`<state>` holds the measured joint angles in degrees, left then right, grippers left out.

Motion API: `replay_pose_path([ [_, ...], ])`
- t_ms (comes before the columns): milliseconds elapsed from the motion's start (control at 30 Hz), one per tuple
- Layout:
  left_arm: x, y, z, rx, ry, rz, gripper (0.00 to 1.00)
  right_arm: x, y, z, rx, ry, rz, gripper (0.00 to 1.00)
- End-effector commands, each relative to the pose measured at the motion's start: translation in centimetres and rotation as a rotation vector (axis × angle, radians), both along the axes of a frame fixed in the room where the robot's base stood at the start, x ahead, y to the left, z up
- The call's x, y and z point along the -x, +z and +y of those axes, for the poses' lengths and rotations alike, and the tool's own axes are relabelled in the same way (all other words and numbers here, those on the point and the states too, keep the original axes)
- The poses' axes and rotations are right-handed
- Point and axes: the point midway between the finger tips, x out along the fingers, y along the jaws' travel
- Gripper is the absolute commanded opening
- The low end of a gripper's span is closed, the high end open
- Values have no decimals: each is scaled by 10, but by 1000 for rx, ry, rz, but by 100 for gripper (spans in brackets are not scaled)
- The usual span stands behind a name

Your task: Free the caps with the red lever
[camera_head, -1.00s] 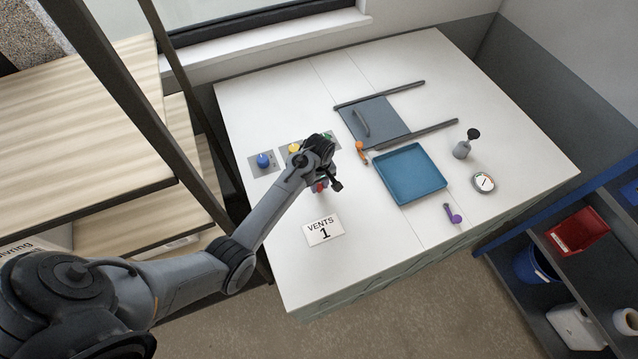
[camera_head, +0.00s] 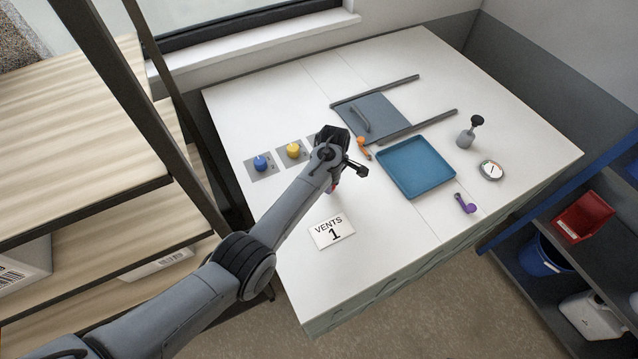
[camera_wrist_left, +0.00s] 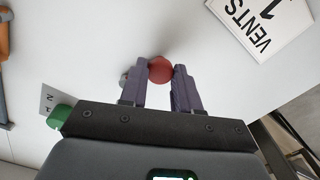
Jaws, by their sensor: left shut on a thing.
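My left gripper (camera_head: 338,168) is over the left half of the white table, fingers down. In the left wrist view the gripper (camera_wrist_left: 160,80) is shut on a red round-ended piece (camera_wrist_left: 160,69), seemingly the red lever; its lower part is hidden. A bit of red (camera_head: 331,188) shows below the gripper in the head view. A blue cap (camera_head: 261,162) and a yellow cap (camera_head: 293,150) sit on grey plates behind and left of the gripper. A green cap (camera_wrist_left: 61,117) shows in the left wrist view, partly behind the gripper body. My right gripper is not in view.
A "VENTS 1" sign (camera_head: 332,232) lies in front of the gripper. To the right are an orange lever (camera_head: 362,146), a blue tray (camera_head: 446,175), a purple lever (camera_head: 464,204), a gauge (camera_head: 491,171) and a grey panel with handle (camera_head: 380,107) between rails.

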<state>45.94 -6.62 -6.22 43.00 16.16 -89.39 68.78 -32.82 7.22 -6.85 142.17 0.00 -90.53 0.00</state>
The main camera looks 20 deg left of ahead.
Motion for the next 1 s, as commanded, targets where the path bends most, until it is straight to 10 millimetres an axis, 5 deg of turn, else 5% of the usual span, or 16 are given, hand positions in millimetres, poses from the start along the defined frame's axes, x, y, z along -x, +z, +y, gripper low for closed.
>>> replay_pose_path([
  [233,0,0,0,1,5,-1,0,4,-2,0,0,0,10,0],
  [267,0,0,0,1,4,-1,33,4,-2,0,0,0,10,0],
  [433,0,0,0,1,3,-1,57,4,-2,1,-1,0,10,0],
  [767,0,3,0,0,2,-2,57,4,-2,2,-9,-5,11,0],
  [1000,-1,29,0,1,2,-5,57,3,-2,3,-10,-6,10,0],
])
